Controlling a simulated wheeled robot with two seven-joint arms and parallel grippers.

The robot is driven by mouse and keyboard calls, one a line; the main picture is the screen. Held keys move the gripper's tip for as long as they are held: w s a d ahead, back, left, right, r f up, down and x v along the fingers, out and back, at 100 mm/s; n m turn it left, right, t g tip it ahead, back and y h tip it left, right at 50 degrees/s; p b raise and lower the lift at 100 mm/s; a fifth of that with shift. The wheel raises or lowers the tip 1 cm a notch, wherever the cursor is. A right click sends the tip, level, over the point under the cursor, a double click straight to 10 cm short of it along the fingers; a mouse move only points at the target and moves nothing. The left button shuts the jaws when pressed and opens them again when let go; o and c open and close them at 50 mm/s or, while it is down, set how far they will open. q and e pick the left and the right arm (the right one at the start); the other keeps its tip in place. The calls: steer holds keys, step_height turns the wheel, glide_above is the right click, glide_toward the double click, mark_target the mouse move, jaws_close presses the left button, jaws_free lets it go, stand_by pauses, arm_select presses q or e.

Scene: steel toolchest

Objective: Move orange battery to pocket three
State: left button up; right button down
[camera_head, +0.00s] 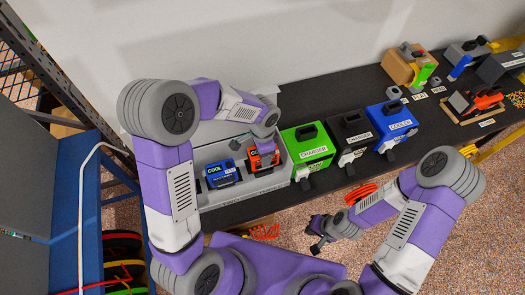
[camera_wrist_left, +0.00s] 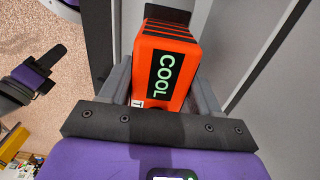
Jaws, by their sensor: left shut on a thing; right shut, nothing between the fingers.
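The orange battery (camera_head: 262,158), with a green "COOL" label, is at the right end of the grey battery tray (camera_head: 288,181). It also shows in the left wrist view (camera_wrist_left: 166,68), between the fingers of my left gripper (camera_wrist_left: 165,88). My left gripper is shut on it; in the head view its wrist comes down from above. I cannot tell whether the battery is seated in a pocket or held just above. A blue battery (camera_head: 221,174) stands left of it in the tray. Pocket three is not readable. My right gripper (camera_head: 316,243) is shut and empty, below the bench front.
Right of the tray stand a green charger (camera_head: 307,148), a black charger (camera_head: 350,135) and a blue charger (camera_head: 391,122). Tools and boxes fill the far right of the black bench (camera_head: 335,85). A blue cart (camera_head: 78,215) with coloured spools stands at the left.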

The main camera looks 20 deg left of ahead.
arm_select(q)
steer(key=shift+f+b, duration=1.3)
steer(key=shift+f, duration=0.35)
steer(key=o, duration=1.6)
step_height(320, 180, up, 8)
steer(key=shift+f+p, duration=0.15)
steer(key=shift+p, duration=0.55)
